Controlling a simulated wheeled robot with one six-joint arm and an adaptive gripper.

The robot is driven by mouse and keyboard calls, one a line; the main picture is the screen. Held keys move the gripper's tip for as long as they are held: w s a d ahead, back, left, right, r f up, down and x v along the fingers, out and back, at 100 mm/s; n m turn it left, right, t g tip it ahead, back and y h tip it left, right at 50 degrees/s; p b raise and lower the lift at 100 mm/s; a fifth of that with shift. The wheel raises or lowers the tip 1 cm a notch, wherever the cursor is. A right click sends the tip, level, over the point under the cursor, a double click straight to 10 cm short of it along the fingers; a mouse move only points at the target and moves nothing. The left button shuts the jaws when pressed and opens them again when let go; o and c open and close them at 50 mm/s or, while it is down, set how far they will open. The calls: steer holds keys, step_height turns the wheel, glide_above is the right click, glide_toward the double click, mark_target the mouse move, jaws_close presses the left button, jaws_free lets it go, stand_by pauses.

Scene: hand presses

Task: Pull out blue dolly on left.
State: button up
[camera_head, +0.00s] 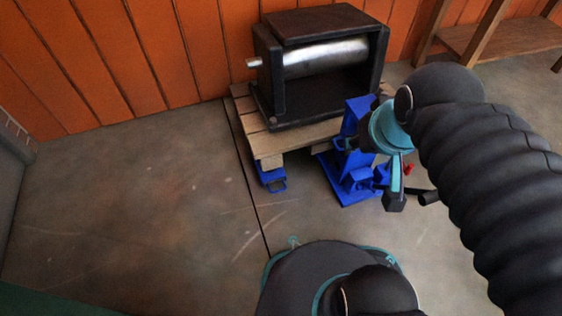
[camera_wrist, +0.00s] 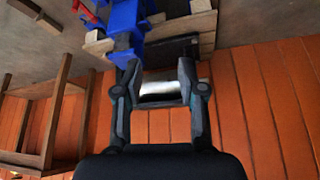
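A small blue dolly (camera_head: 271,177) shows at the front left under the wooden pallet; most of it is hidden beneath the boards. A larger blue device (camera_head: 355,185), with an upright part, stands at the pallet's front right. My gripper (camera_head: 370,172) is in front of this right device, to the right of the small left dolly and apart from it. In the wrist view my gripper (camera_wrist: 158,68) has its two fingers spread with nothing held between them. The blue device (camera_wrist: 122,20) is beside the left fingertip there; I cannot tell whether they touch.
A black press with a metal roller (camera_head: 325,57) sits on the pallet (camera_head: 272,147) against the orange wall (camera_head: 90,60). A wooden shelf (camera_head: 505,40) stands at the back right. The concrete floor (camera_head: 130,200) left of the pallet is clear.

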steer(key=shift+a, duration=0.1)
steer(key=w+a+f+n+g+h+p, duration=0.1)
steer(key=w+a+f+n+g+p, duration=0.1)
steer(key=w+a+f+n, duration=0.45)
steer(key=w+a+f+n+g+h+p, duration=0.15)
steer(key=w+f+n, duration=0.4)
steer(key=w, duration=0.75)
steer(key=a+f+n+h+p, duration=0.1)
steer(key=a+f+n, duration=0.3)
steer(key=f, duration=1)
steer(key=a+f+n+p, duration=0.2)
steer(key=a+f+n, duration=0.3)
steer(key=f, duration=0.9)
steer(key=shift+s+a+g+h, duration=0.2)
steer(key=shift+a+g+h, duration=0.2)
steer(key=shift+a, duration=0.75)
